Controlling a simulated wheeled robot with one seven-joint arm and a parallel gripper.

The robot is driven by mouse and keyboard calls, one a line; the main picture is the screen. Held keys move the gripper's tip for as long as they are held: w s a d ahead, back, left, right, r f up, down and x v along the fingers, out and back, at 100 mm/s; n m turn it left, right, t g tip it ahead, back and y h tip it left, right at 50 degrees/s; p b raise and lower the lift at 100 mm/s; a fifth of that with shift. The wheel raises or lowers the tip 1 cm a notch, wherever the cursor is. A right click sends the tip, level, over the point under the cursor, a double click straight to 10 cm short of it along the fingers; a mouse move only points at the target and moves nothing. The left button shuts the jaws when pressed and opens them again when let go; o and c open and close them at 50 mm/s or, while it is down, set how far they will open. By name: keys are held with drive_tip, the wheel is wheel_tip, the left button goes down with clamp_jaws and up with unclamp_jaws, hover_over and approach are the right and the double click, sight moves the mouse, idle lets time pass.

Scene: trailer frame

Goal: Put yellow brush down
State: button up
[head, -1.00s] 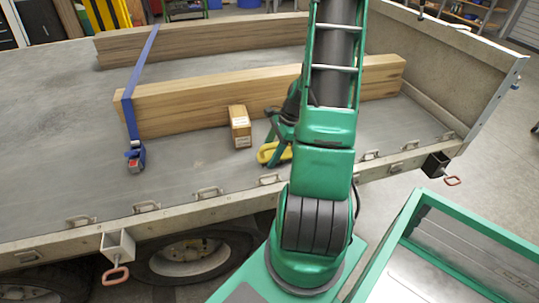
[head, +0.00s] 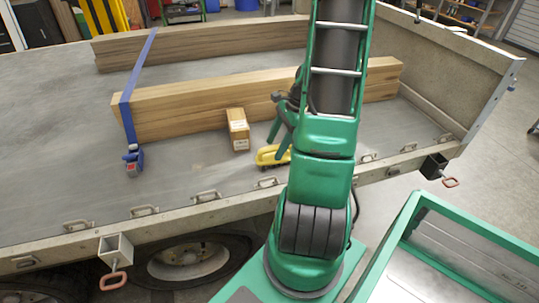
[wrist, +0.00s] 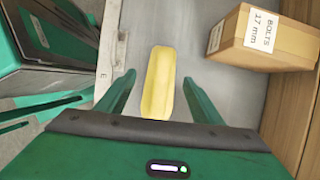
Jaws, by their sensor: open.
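The yellow brush (head: 268,155) lies on the grey trailer bed (head: 205,178), near its front edge and right of a small cardboard box. My arm partly hides its right end in the head view. In the wrist view the brush (wrist: 158,84) lies lengthwise between the fingers. My gripper (wrist: 157,85) is open, with a gap between each green finger and the brush. In the head view my gripper (head: 277,142) is just above the brush, partly hidden by my arm.
A cardboard box (head: 238,129) labelled "BOLTS 17 mm" stands close to the brush, against wooden beams (head: 190,104). A blue strap (head: 127,110) crosses the beams. Metal handles (head: 206,196) line the bed's edge.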

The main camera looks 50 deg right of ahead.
drive_tip(key=v, duration=0.5)
drive_tip(key=shift+r, duration=0.25)
drive_tip(key=s+a+r+n+g+h, duration=0.1)
drive_tip(key=s+a+r+n+h, duration=0.1)
drive_tip(key=s+a+r+n, duration=0.4)
drive_tip(key=s+a+r+n+g+h, duration=0.1)
drive_tip(key=s+a+r+n, duration=0.5)
drive_tip(key=a+n, duration=0.5)
drive_tip(key=shift+s+r+n+h, duration=0.3)
drive_tip(key=shift+s+n+h, duration=0.1)
drive_tip(key=shift+s+n, duration=0.15)
drive_tip(key=shift+a+g, duration=0.1)
drive_tip(key=shift+g, duration=0.2)
drive_tip(key=shift+w+f, duration=0.25)
drive_tip(key=shift+w, duration=0.5)
